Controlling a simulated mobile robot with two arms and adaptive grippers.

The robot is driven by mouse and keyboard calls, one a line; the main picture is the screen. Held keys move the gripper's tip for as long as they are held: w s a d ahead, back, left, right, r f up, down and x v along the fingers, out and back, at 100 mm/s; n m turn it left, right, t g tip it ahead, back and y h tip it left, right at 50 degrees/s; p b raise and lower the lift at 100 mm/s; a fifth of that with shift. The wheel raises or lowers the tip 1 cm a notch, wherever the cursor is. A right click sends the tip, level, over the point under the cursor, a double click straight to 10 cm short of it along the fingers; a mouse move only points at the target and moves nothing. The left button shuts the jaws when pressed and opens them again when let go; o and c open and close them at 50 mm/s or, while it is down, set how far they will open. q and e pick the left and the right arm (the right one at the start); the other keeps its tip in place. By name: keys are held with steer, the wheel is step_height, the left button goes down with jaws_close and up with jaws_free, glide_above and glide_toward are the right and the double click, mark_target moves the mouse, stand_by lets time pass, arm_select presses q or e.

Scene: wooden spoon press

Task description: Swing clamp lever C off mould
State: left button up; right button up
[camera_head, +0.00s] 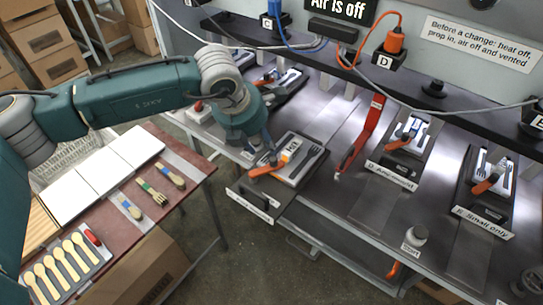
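Below the box marked C (270,22), a mould plate (309,168) with a fork-shaped cavity sits on a drawn-out slide with a handle and label (254,203) at its front. An orange clamp lever (262,171) lies at the plate's left edge, with its inner end by the plate. A small orange and white tag (291,149) shows on the plate. My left gripper (268,152) points down just above the lever's inner end; its fingers are dark and partly hidden, so I cannot tell contact or opening. My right gripper is not in view.
Moulds with orange levers sit at stations D (408,138) and E (490,180). Left, a red-brown table (185,203) holds white tiles (104,170), cutlery and wooden spoons (62,262). Cables hang above the bench.

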mark_target(273, 159)
arm_select(q)
steer(key=p+x, duration=0.3)
steer(key=x, duration=0.5)
steer(key=shift+d+f, duration=0.2)
steer(key=shift+f, duration=0.15)
steer(key=shift+w+d+f, duration=0.15)
steer(key=shift+w+f, duration=0.1)
steer(key=shift+f, duration=0.4)
jaws_close()
